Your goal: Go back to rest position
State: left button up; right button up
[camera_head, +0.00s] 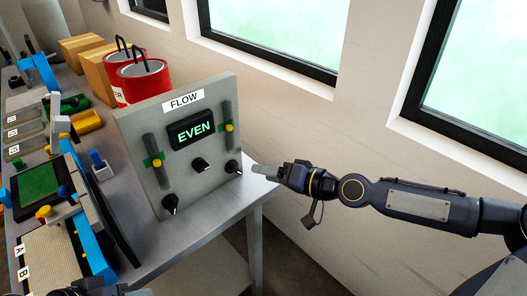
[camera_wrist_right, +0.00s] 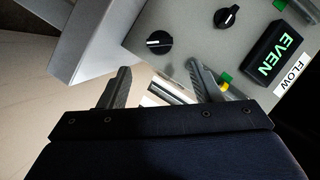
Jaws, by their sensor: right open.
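My right gripper (camera_head: 266,171) is at the right side of the grey FLOW panel (camera_head: 222,98), near its lower right black knob (camera_head: 232,167). In the right wrist view the right gripper (camera_wrist_right: 160,68) is open, with nothing between its fingers. A black knob (camera_wrist_right: 158,42) shows beyond the fingertips, apart from them. The panel's display (camera_head: 191,130) reads EVEN in green. Only a small dark part of my left gripper (camera_head: 110,292) shows at the bottom edge of the head view; its jaws are mostly cut off.
The panel stands on a metal bench (camera_head: 205,232). Red cans (camera_head: 143,82) and cardboard boxes (camera_head: 92,66) stand behind it. Trays, a green screen (camera_head: 38,183) and small fixtures crowd the left. The space right of the bench, before the wall (camera_head: 330,120), is free except for my right arm.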

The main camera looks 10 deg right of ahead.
jog(key=s+d+f+n+g+h+p, duration=0.1)
jog(key=s+d+f+g+h+p, duration=0.1)
jog(key=s+h, duration=0.25)
jog(key=s+d+f+n+g+h+p, duration=0.1)
jog(key=s+d+f+g+h+p, duration=0.15)
jog(key=s, duration=0.35)
jog(key=s+d+r+m+p, duration=0.1)
jog(key=s+d+r, duration=0.3)
jog(key=s, duration=0.4)
jog(key=s+d+r+m+t+h+p, duration=0.1)
jog(key=s+d+r+m+p, duration=0.1)
jog(key=s+r, duration=0.5)
jog(key=s+d+p, duration=0.1)
jog(key=d, duration=0.1)
jog(key=shift+d+r+m, duration=0.15)
jog(key=shift+d+m, duration=0.15)
jog(key=shift+d, duration=0.1)
jog(key=shift+w, duration=0.1)
dwell(2.6)
